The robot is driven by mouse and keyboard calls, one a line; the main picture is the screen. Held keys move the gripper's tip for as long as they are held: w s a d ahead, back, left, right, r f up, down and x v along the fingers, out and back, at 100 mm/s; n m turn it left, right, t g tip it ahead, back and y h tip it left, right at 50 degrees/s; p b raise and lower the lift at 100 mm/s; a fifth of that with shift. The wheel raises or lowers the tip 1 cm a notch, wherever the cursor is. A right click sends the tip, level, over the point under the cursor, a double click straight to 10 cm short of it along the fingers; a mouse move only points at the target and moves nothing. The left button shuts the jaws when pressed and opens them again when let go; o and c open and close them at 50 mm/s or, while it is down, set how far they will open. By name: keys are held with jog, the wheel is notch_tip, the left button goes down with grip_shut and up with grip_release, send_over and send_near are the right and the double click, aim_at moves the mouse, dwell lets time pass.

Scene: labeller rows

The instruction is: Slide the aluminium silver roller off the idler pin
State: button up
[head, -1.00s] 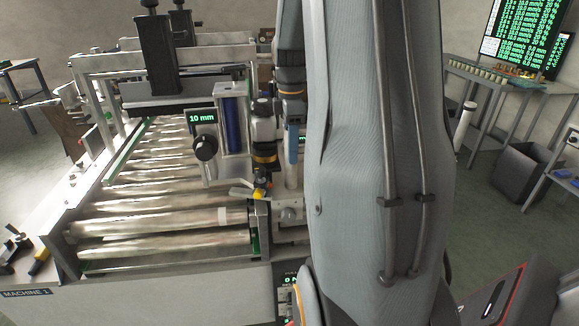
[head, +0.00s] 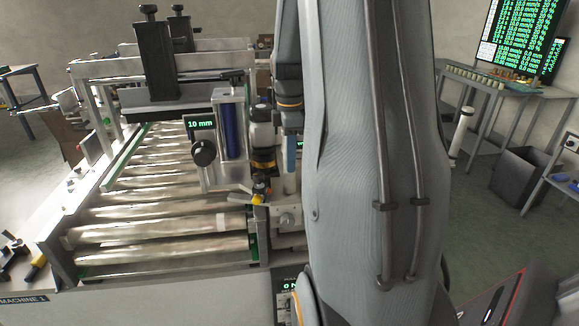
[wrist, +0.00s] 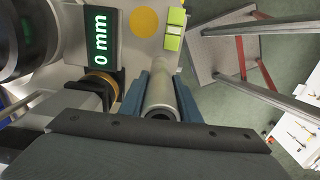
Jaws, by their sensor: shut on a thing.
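The silver roller (wrist: 160,96) is a pale metal tube with its open near end facing the wrist camera. My gripper (wrist: 162,82) is shut on it, with one dark blue finger on each side. In the head view a short length of the roller (head: 291,181) shows upright below a light blue finger, just left of my large grey arm link. The idler pin is hidden, so I cannot tell how far the roller sits on it.
The labeller panel with a green display (wrist: 98,38) is close left of my gripper in the wrist view. A black knob (head: 204,153) and conveyor rollers (head: 160,227) lie left in the head view. Right of the gripper, a grey platform (wrist: 225,50) stands over open floor.

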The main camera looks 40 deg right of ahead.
jog(key=shift+r+p, duration=4.5)
jog(key=shift+r, duration=1.05)
notch_tip(320, 180, up, 8)
jog(key=shift+a, duration=0.1)
